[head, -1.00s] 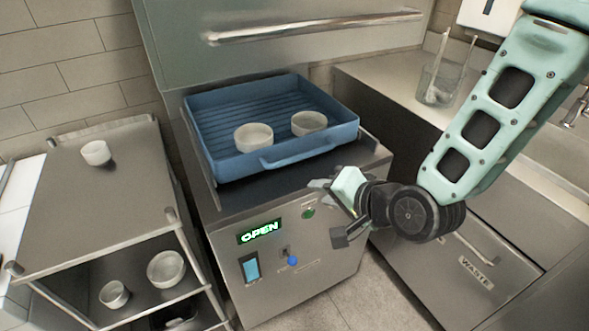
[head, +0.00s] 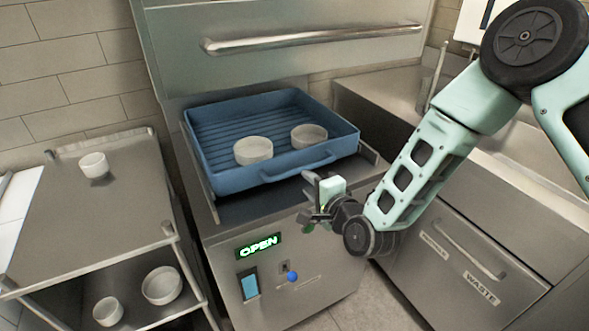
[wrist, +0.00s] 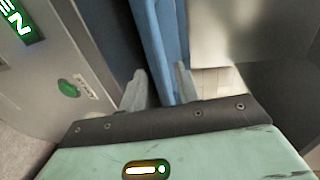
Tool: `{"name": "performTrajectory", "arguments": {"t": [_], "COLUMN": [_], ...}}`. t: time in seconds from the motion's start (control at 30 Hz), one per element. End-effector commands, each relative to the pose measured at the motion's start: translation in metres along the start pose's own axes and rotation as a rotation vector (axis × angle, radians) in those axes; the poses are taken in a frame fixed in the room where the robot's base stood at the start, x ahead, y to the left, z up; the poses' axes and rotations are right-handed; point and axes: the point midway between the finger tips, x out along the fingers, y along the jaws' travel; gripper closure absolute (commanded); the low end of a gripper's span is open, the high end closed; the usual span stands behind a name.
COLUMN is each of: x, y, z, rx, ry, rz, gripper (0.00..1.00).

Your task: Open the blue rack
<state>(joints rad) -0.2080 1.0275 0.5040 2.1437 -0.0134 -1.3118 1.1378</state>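The blue rack (head: 225,180) sits on the deck of the steel machine, with ribs on its floor and a loop handle (head: 298,165) on its front side. Two white bowls stand in it, a left one (head: 253,150) and a right one (head: 309,136). My gripper (head: 307,197) is just in front of and below the right part of the handle. In the wrist view its two fingers (wrist: 161,80) are spread, with a strip of the blue rack (wrist: 160,40) showing between and beyond them. I cannot tell whether they touch it.
The machine's raised hood with a bar handle (head: 315,39) is above the rack. A green OPEN display (head: 258,246) is on the front panel. A steel cart (head: 95,225) with several white bowls stands left. A counter with a WASTE drawer (head: 470,265) is right.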

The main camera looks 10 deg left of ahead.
Motion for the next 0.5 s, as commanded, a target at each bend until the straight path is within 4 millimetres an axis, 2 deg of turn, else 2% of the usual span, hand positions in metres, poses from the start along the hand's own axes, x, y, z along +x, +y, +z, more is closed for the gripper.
{"name": "performTrajectory", "arguments": {"t": [0.2, 0.33, 0.5], "x": [0.044, 0.064, 0.079], "y": [-0.001, -0.001, 0.0], "z": [0.0, 0.001, 0.0], "rx": [-0.001, -0.001, -0.001], "ry": [0.0, -0.001, 0.0], "rz": [-0.001, -0.001, 0.0], "gripper": [0.67, 0.67, 0.67]}}
